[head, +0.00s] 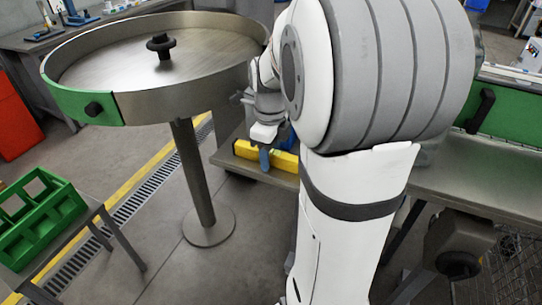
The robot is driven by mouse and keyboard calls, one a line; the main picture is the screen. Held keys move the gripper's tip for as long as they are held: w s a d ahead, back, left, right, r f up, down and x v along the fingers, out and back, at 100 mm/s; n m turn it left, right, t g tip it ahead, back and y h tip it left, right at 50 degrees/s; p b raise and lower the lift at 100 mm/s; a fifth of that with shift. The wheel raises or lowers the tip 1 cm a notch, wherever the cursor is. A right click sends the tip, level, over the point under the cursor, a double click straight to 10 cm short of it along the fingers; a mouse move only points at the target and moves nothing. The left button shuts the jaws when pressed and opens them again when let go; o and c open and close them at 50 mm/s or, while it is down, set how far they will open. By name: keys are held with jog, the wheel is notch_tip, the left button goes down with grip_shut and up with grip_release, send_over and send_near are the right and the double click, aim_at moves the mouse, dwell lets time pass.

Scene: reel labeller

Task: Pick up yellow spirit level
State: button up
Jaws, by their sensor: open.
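The yellow spirit level (282,161) lies on a grey metal surface (226,158) in the middle of the head view, and its right end is hidden behind my white arm. My gripper (264,160) is over the left part of the level, with a blue-grey fingertip in front of its yellow side. The jaws are open. Whether a finger touches the level cannot be told from this view.
A round steel turntable (120,50) with a raised rim stands close at the left. A green crate (40,215) sits on a small table in front left. A red bin (15,115) is at the far left. A metal bench (480,185) lies right.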

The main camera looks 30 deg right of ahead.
jog(key=shift+c, duration=0.4)
grip_shut()
jog(key=shift+r, duration=0.1)
